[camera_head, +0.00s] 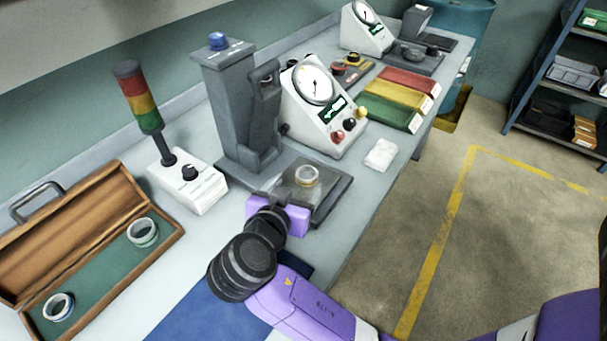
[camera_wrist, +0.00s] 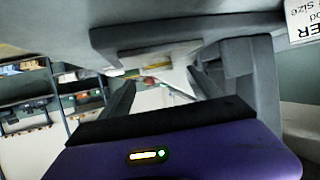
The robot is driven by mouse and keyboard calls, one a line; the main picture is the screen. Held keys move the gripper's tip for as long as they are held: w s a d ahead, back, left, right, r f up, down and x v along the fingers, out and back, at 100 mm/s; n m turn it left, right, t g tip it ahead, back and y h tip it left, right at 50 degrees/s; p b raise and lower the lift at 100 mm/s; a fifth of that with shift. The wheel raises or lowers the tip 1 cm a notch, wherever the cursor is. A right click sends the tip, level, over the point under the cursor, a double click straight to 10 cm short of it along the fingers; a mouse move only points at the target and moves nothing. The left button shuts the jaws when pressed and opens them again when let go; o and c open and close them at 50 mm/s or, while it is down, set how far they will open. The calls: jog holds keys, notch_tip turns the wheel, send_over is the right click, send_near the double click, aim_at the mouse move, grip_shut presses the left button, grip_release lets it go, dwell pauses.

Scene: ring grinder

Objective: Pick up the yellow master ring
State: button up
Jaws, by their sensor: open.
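A pale metal ring with a yellowish band (camera_head: 306,176), which looks like the yellow master ring, sits on the dark base of a grey gauge stand (camera_head: 232,110). My gripper (camera_head: 284,190) is low over the near edge of that base, just left of and nearer than the ring. Its fingers are mostly hidden in the head view. The wrist view shows the two fingers (camera_wrist: 163,95) spread apart with nothing held between them. I cannot make out the ring in the wrist view. Two other rings lie in the wooden case, one greenish (camera_head: 142,232) and one with blue (camera_head: 58,306).
The open wooden case (camera_head: 165,240) is at the left. A signal tower (camera_head: 138,95) stands behind it. A white dial gauge (camera_head: 320,100) is right of the stand. A blue mat (camera_head: 215,310) is in front.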

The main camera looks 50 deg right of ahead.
aim_at(309, 170)
jog(key=p+x, duration=0.1)
jog(key=x, duration=0.4)
jog(key=shift+d, duration=0.35)
grip_shut()
